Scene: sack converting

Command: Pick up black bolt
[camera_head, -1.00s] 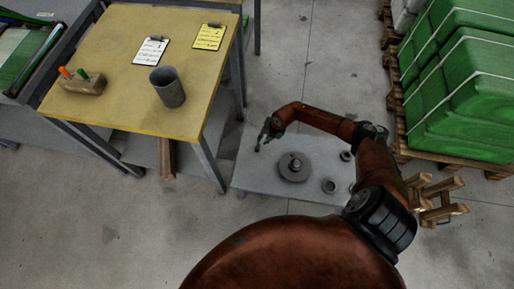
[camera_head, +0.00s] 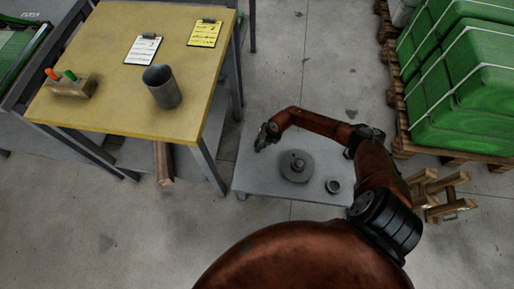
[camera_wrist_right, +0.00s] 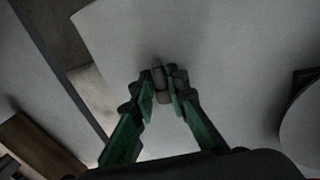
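The black bolt (camera_wrist_right: 158,76) shows in the right wrist view as a small dark upright piece with a brownish lower part. It is between the green fingertips of my right gripper (camera_wrist_right: 161,92), which have closed in to a narrow gap with the bolt filling it. In the head view my right gripper (camera_head: 264,139) is low over the left part of a low grey table (camera_head: 255,180). The bolt is hard to make out there behind the fingers. I cannot tell whether the bolt still touches the table. My left gripper is out of view.
A round grey flanged part (camera_head: 296,167) and a ring (camera_head: 333,186) are on the low table, right of my gripper. A yellow-topped workbench (camera_head: 110,90) with a grey cup (camera_head: 162,88) stands left.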

